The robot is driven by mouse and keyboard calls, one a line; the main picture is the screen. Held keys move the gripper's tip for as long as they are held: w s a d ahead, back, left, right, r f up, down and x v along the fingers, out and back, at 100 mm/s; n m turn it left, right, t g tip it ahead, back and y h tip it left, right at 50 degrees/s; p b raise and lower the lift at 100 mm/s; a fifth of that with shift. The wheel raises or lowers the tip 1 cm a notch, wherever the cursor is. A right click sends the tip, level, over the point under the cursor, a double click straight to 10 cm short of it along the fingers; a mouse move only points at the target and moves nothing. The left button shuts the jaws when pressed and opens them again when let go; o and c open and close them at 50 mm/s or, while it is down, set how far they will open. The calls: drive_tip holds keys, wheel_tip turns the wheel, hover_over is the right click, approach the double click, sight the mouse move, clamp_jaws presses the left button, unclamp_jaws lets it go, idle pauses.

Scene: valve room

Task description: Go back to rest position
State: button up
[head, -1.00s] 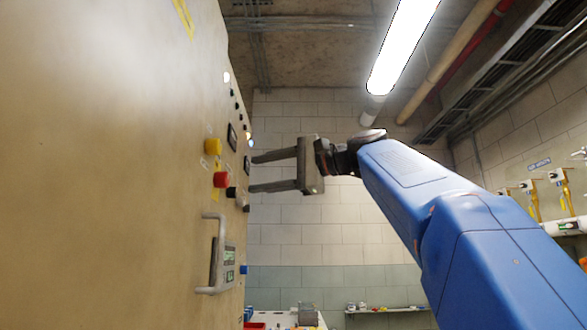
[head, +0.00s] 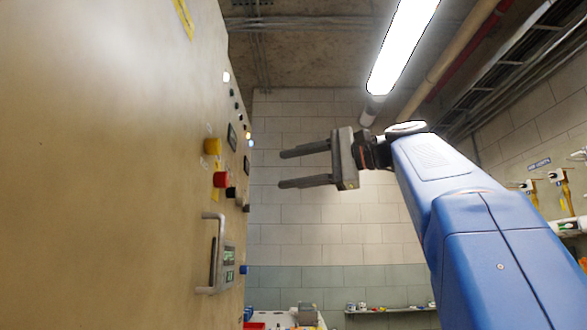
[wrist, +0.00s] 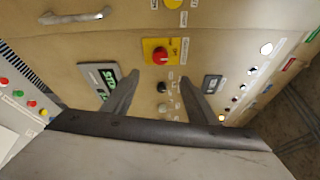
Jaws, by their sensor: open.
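My gripper (head: 281,169) is open and empty in the head view, its two fingers pointing left toward the beige control panel (head: 110,170). A gap of air shows between the fingertips and the panel in that view. The fingers also show in the wrist view (wrist: 152,85), spread apart before the panel face. A red knob on a yellow plate (wrist: 160,55) lies beyond them there, with small black knobs below it. My blue arm reaches in from the lower right of the head view.
The panel carries a metal handle (head: 211,252), a red button (head: 221,180) and a yellow knob (head: 212,146). A shelf (head: 390,309) with small items is on the back wall. Tools hang on the right wall. The space between gripper and back wall looks clear.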

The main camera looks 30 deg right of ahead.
idle(0.7)
drive_tip(key=a+f+n+g+h, duration=0.1)
drive_tip(key=a+f+g+h, duration=0.15)
drive_tip(key=f, duration=1.55)
drive_tip(key=a+f+n+g+h, duration=0.2)
drive_tip(key=a+f+h, duration=0.1)
drive_tip(key=f, duration=1.5)
drive_tip(key=s+f+n+g+h, duration=0.1)
drive_tip(key=s+f+n, duration=0.2)
drive_tip(key=f, duration=0.9)
drive_tip(key=s+d+f+n+g+h, duration=0.1)
drive_tip(key=s+f+n+g+h, duration=0.1)
drive_tip(key=s+f, duration=0.6)
drive_tip(key=s+d+f+n+g+h, duration=0.1)
drive_tip(key=s+f+n, duration=0.3)
drive_tip(key=f, duration=1.1)
drive_tip(key=shift+s+f+h, duration=0.3)
drive_tip(key=shift+s+h, duration=0.35)
drive_tip(key=shift+s, duration=0.05)
drive_tip(key=shift+a+g, duration=0.1)
drive_tip(key=shift+g, duration=0.15)
